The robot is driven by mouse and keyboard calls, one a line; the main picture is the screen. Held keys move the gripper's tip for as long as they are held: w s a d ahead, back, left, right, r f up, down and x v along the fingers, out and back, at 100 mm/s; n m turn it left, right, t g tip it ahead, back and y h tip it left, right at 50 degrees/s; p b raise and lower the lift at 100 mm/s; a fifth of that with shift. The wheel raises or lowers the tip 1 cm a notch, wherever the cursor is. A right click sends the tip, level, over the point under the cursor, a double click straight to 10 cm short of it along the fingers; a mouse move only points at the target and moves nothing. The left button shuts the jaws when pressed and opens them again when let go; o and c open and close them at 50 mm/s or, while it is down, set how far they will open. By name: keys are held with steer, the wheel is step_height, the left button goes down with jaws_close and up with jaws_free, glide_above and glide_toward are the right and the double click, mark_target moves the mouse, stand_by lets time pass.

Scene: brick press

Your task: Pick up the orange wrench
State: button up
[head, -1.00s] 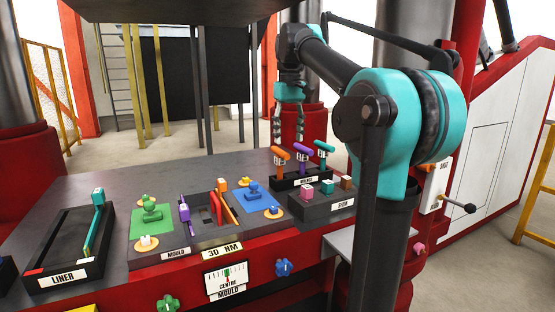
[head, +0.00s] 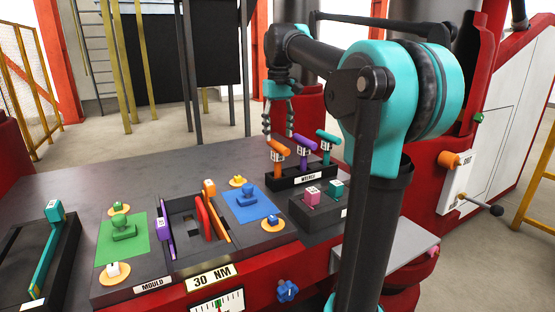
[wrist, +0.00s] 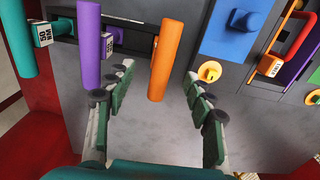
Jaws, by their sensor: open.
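The orange wrench (head: 281,150) stands upright at the left end of the black wrench rack (head: 302,178), with its T-bar handle on top. In the wrist view its orange bar (wrist: 166,55) points toward me, between the fingertips and apart from both. My gripper (head: 278,134) is open and empty, just above and behind the orange wrench. In the wrist view the gripper (wrist: 158,75) has its left finger between the purple and orange bars. The purple wrench (head: 302,152) is in the middle of the rack and the teal wrench (head: 327,141) is at its right end.
A dark box with a pink block (head: 311,197) and a teal block (head: 335,188) stands in front of the rack. The mould tray with a green plate (head: 122,240) and a blue plate (head: 250,203) lies to the left. The tabletop (head: 190,163) behind the mould tray is clear.

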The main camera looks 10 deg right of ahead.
glide_toward(278, 178)
steer(key=f, duration=0.2)
steer(key=w+f, duration=0.1)
steer(key=f, duration=0.2)
steer(key=shift+w+d+f, duration=0.1)
steer(key=shift+c, duration=0.2)
jaws_close()
stand_by(0.4)
